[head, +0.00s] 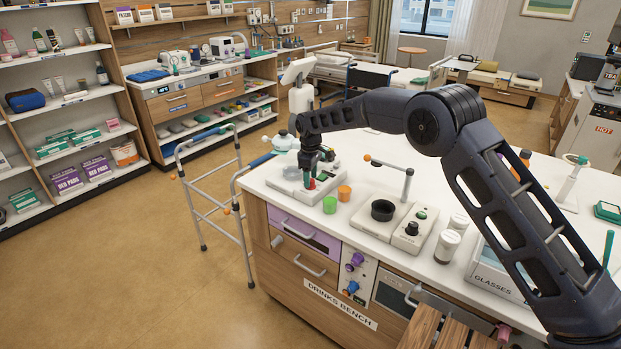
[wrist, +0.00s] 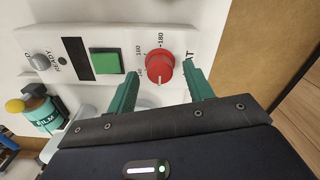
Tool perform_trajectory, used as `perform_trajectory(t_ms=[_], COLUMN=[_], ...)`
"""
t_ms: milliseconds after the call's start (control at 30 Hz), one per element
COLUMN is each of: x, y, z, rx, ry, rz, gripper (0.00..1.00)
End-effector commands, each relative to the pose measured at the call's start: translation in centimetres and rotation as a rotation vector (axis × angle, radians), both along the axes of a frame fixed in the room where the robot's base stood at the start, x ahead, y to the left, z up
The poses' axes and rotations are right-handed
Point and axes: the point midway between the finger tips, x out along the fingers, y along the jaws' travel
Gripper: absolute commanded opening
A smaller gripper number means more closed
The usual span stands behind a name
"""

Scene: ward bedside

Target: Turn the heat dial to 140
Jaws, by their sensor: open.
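The heat dial (wrist: 159,67) is a round red knob on a white panel (wrist: 205,40) in the wrist view. Small printed numbers, 180 among them, stand around it, and lettering ending in "AT" is at its right. The knob's pale mark is too small to read against the scale. My gripper (wrist: 163,80) is open, its green fingers to the left and right of the knob with gaps on both sides. In the head view, my gripper (head: 309,176) points down over a white appliance (head: 290,190) at the bench's far left corner; a bit of red shows there.
In the wrist view, a green square button (wrist: 105,62) and a dark strip lie left of the dial. A walker (head: 205,185) stands left of the bench.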

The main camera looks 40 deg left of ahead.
Motion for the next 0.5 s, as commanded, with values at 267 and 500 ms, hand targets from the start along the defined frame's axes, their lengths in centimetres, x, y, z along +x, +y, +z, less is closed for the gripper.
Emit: perform_trajectory(t_ms=[267,500], x=[0.00,0.01], y=[-0.01,-0.02], z=[-0.48,-0.47], rx=[0.000,0.000], ry=[0.000,0.000], rz=[0.000,0.000], gripper=[0.52,0.24])
